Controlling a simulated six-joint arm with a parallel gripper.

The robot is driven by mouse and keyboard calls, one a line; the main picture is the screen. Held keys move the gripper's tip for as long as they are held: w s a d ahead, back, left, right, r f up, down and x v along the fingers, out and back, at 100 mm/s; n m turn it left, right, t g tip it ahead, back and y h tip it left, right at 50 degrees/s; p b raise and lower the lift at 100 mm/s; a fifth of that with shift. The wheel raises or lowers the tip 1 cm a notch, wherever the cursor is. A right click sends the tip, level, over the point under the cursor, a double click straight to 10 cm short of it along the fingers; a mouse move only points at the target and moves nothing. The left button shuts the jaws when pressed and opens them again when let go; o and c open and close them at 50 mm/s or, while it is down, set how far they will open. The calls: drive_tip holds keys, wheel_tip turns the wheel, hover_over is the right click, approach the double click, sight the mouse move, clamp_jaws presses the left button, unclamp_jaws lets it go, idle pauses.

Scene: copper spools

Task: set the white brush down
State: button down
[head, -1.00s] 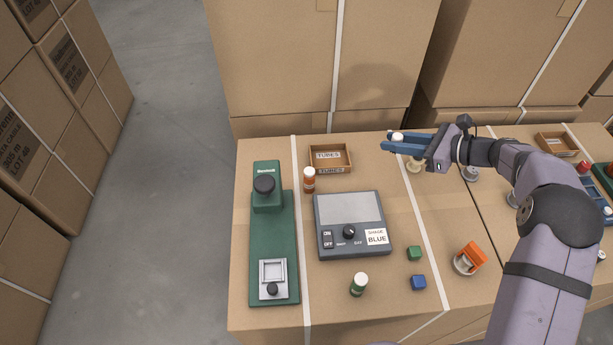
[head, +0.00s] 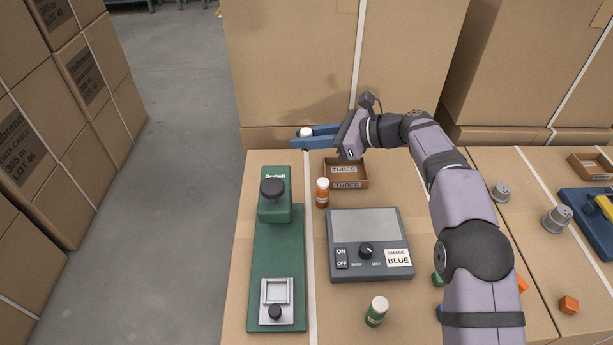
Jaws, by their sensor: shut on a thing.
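My gripper (head: 298,138) has blue fingers pointing left. It is above the back edge of the cardboard work surface, near the back of the tubes tray. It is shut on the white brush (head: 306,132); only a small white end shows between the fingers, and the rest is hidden. The brush is held clear of the surface as far as I can see. The open brown tray labelled TUBES (head: 346,184) sits just below and right of the gripper in the picture.
A green press (head: 275,235) stands at the left. An orange bottle (head: 322,194), a grey shade box (head: 369,235) and a green bottle (head: 376,311) stand right of it. Grey cups (head: 557,219) and a blue tray (head: 580,215) are at the right. Tall cartons (head: 290,60) rise behind.

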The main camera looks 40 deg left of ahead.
sight(306, 178)
drive_tip(key=shift+f, duration=4.9)
drive_tip(key=shift+f, duration=0.35)
drive_tip(key=shift+s+d+f+b, duration=0.1)
drive_tip(key=shift+d+f+b, duration=0.05)
drive_tip(key=shift+f+b, duration=0.25)
drive_tip(key=c, duration=1.5)
unclamp_jaws()
drive_tip(key=shift+f, duration=0.1)
drive_tip(key=shift+c, duration=0.2)
drive_tip(key=shift+r, duration=0.3)
drive_tip(key=v, duration=0.8)
drive_tip(key=r+v, duration=0.1)
drive_tip(key=v, duration=0.3)
drive_tip(key=shift+r, duration=0.15)
